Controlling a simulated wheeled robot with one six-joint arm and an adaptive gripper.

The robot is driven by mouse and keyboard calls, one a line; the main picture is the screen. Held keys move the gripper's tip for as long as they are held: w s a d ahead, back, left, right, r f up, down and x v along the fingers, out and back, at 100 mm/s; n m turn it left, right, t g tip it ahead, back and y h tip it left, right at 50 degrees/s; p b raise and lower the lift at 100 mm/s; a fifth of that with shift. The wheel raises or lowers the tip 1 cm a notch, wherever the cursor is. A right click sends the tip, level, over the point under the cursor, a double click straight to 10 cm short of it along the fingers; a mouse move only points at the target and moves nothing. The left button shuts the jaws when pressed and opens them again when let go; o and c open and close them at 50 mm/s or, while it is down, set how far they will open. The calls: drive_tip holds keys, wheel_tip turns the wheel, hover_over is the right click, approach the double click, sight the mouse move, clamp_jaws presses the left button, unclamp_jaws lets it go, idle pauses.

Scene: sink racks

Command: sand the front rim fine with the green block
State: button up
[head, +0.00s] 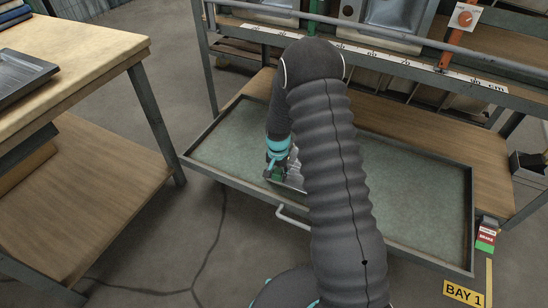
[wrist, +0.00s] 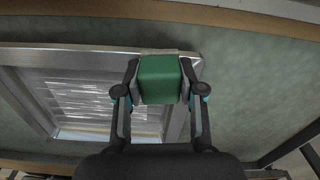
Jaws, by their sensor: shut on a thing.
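My gripper (wrist: 160,92) is shut on the green block (wrist: 160,70), with one finger on each side of it. The block is over the corner of a metal sink (wrist: 60,52), where two rim edges meet. A paler, dull patch (wrist: 158,51) shows on the rim by the block's far edge. I cannot tell whether the block touches the rim. In the head view my gripper (head: 278,165) is low over the pulled-out tray (head: 222,152), with a bit of green showing. A small part of the sink (head: 293,180) shows there; my arm hides the rest.
The tray has raised edges and a front handle (head: 292,217). A rack with a ruler strip (head: 380,62) and more metal sinks (head: 395,15) stands behind it. The tray's right part is bare.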

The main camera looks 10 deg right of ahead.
drive_tip(key=shift+w+a+r, duration=0.15)
drive_tip(key=shift+w+a, duration=0.1)
drive_tip(key=shift+a, duration=0.1)
drive_tip(key=shift+d+r+p, duration=0.1)
drive_tip(key=shift+r+p, duration=1.6)
drive_tip(key=shift+r, duration=2.2)
drive_tip(key=shift+s, duration=0.1)
